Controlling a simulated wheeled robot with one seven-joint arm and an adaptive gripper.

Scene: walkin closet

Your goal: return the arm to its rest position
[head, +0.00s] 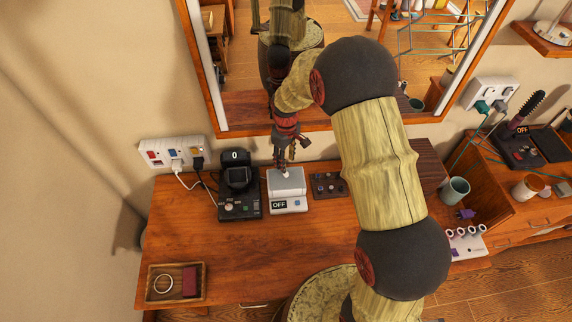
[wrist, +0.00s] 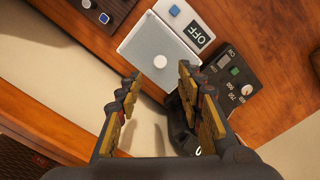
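My arm reaches over the wooden desk (head: 200,245) and bends down at its far side. My gripper (head: 284,160) points downward, just above and behind a grey box with an OFF display (head: 287,190). In the wrist view my gripper (wrist: 158,80) has its two fingers spread apart, with nothing held between them. The grey box also shows in the wrist view (wrist: 150,45), its pale round knob beyond the fingertips. I cannot tell the exact gap between fingers and box. My upper arm hides part of the desk's right side.
A black device reading 0 (head: 237,205) stands left of the box, a small dark button panel (head: 327,186) right. A power strip (head: 172,152) with cables is on the wall. A mirror frame (head: 205,80) rises behind. A wooden tray (head: 198,295) lies front left; the left-front desk is mostly clear.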

